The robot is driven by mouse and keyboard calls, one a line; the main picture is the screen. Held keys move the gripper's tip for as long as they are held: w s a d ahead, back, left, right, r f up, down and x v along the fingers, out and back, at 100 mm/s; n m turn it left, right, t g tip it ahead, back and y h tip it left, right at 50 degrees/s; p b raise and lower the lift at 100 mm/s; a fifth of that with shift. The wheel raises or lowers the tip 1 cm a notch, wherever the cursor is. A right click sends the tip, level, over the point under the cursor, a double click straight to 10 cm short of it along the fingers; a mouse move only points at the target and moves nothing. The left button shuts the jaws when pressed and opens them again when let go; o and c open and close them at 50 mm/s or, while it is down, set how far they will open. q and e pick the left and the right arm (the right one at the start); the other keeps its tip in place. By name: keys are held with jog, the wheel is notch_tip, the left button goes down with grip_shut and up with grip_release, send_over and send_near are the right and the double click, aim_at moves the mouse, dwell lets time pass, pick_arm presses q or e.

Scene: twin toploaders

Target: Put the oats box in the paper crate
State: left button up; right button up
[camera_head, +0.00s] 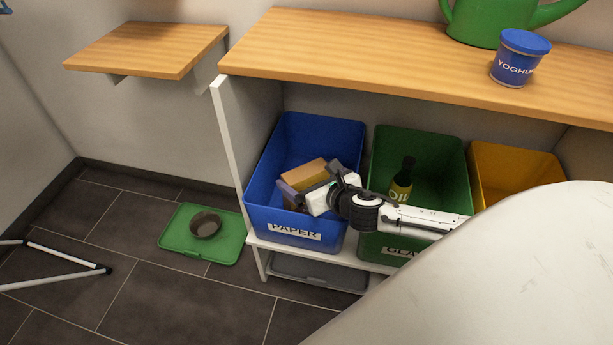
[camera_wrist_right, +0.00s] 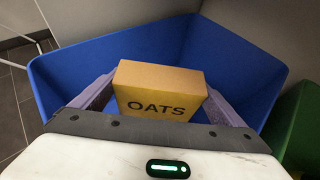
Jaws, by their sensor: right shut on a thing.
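The oats box (camera_head: 304,175) is a tan-orange carton. It is inside the blue paper crate (camera_head: 296,237), whose front carries a PAPER label. My right gripper (camera_head: 308,181) reaches into the crate from the right and is shut on the box. In the right wrist view the OATS lettering on the box (camera_wrist_right: 160,90) faces the camera, with a finger on each side and the blue crate walls (camera_wrist_right: 75,62) around it. The box's underside is hidden, so I cannot tell if it touches the crate floor. My left gripper is not in view.
The green glass crate (camera_head: 425,150) holds a dark bottle (camera_head: 402,182); a yellow crate (camera_head: 510,175) is beyond it. Above, the wooden shelf (camera_head: 400,65) carries a yoghurt tub (camera_head: 519,58) and green watering can (camera_head: 490,22).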

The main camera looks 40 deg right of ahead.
jog(key=shift+f, duration=0.2)
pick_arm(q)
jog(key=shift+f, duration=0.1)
pick_arm(e)
jog(key=o, duration=1)
jog(key=shift+r, duration=0.1)
jog(key=shift+s+r, duration=0.25)
pick_arm(q)
jog(key=p, duration=0.1)
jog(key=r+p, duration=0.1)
jog(key=p, duration=0.1)
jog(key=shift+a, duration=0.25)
pick_arm(e)
jog(key=d+v, duration=0.1)
jog(key=v, duration=1)
jog(key=shift+s+a+r, duration=0.15)
jog(key=shift+s+a, duration=0.05)
jog(key=shift+a, duration=0.3)
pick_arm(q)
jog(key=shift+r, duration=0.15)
